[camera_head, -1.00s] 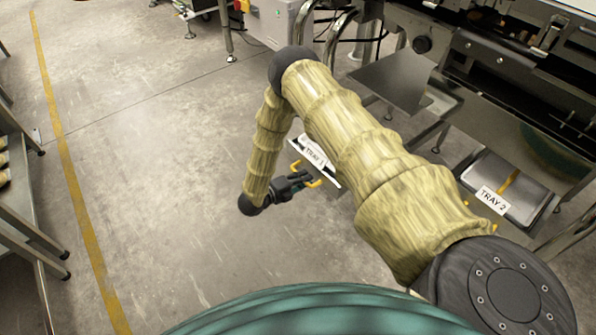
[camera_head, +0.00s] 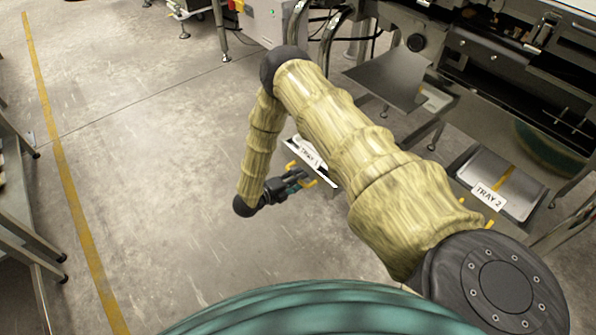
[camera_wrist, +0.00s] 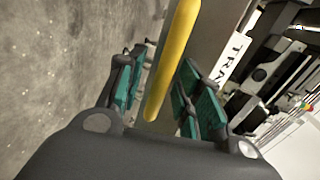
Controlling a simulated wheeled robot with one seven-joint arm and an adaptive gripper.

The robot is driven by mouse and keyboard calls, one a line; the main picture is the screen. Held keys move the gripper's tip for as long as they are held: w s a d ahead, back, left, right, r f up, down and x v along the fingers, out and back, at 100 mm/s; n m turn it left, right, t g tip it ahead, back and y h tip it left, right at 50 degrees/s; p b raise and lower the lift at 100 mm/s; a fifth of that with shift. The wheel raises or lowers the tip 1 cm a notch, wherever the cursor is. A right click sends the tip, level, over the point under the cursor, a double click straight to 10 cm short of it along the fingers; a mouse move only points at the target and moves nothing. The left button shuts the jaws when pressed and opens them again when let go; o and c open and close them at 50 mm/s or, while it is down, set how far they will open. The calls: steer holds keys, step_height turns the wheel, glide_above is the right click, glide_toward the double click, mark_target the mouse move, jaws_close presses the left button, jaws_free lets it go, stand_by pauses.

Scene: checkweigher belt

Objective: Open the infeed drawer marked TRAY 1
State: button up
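The TRAY 1 drawer shows its white label (camera_head: 309,155) in the head view, partly hidden behind my arm. Its yellow bar handle (camera_head: 311,183) sticks out in front of the label, and my gripper (camera_head: 300,180) is at it. In the wrist view the yellow handle (camera_wrist: 172,65) runs between the two teal-padded fingers of my gripper (camera_wrist: 163,65). The fingers are apart, with a gap visible on each side of the bar. The label, cut to "TRA" (camera_wrist: 232,58), lies just beyond the right finger. The drawer looks shut, though my arm hides much of it.
The TRAY 2 drawer (camera_head: 488,195) sits at the right under the machine. A grey sloping plate (camera_head: 388,78) is above the TRAY 1 area. A steel rack (camera_head: 28,240) stands at the left edge. The concrete floor left of my arm is clear, with a yellow line (camera_head: 62,165).

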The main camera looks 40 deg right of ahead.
steer(key=v, duration=1.2)
stand_by(0.3)
steer(key=s+a+f+n+t+y, duration=0.25)
steer(key=s+n+y, duration=0.25)
steer(key=n, duration=0.5)
steer(key=s+a+f+n+t+y, duration=0.25)
steer(key=s+f+n+y, duration=0.2)
steer(key=n, duration=0.65)
steer(key=s+a+r+n+g+y, duration=0.1)
steer(key=s+r+n+g+y, duration=0.2)
steer(key=s+n, duration=0.65)
steer(key=s+a+r+n+g+y, duration=0.1)
steer(key=s+r+n+g+y, duration=0.2)
steer(key=s, duration=1.2)
step_height(320, 180, up, 33)
steer(key=n+p, duration=0.1)
steer(key=p, duration=3.4)
steer(key=shift+w, duration=0.45)
